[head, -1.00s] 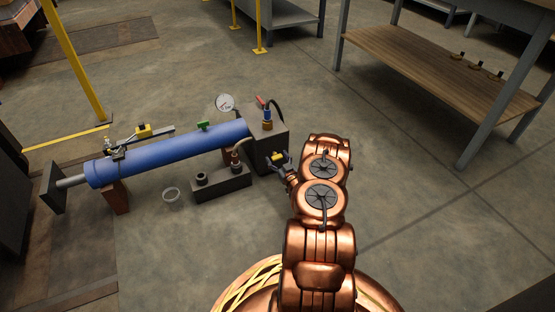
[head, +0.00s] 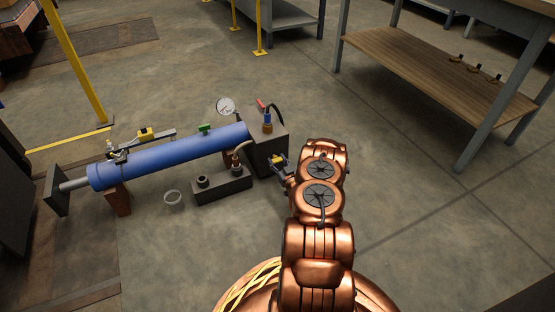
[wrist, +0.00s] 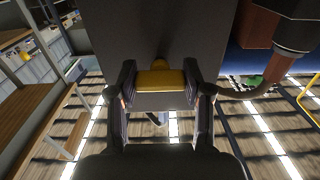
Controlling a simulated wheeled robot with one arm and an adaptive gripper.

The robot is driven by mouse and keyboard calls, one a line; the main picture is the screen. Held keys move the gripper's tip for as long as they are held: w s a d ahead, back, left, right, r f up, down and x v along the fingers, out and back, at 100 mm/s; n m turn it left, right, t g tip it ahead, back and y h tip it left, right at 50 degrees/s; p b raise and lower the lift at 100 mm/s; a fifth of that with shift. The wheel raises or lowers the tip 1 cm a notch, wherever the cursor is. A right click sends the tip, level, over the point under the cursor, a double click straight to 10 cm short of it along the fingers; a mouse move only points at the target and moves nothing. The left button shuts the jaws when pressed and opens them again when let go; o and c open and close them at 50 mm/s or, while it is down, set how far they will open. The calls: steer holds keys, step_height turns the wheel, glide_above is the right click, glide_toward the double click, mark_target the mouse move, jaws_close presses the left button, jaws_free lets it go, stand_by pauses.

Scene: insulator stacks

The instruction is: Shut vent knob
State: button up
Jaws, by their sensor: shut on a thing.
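A yellow knob (wrist: 160,80) lies between the two fingers of my gripper (wrist: 160,92) in the wrist view, in front of the dark face of a block. My gripper is shut on it, with one finger at each end. In the head view, the yellow knob (head: 277,159) and my gripper (head: 279,164) show small at the lower right side of the dark grey block (head: 266,148), at the right end of the blue cylinder (head: 170,159). How far the knob is turned cannot be told.
A gauge (head: 226,106), a red lever (head: 261,103) and a green handle (head: 204,129) stand on or by the cylinder and block. A small dark base (head: 222,187) and a ring (head: 173,198) lie in front. A wood-shelved bench (head: 440,75) stands right. Floor between is open.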

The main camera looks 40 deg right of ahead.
steer(key=o, duration=1.2)
steer(key=shift+c, duration=0.2)
steer(key=v, duration=1.2)
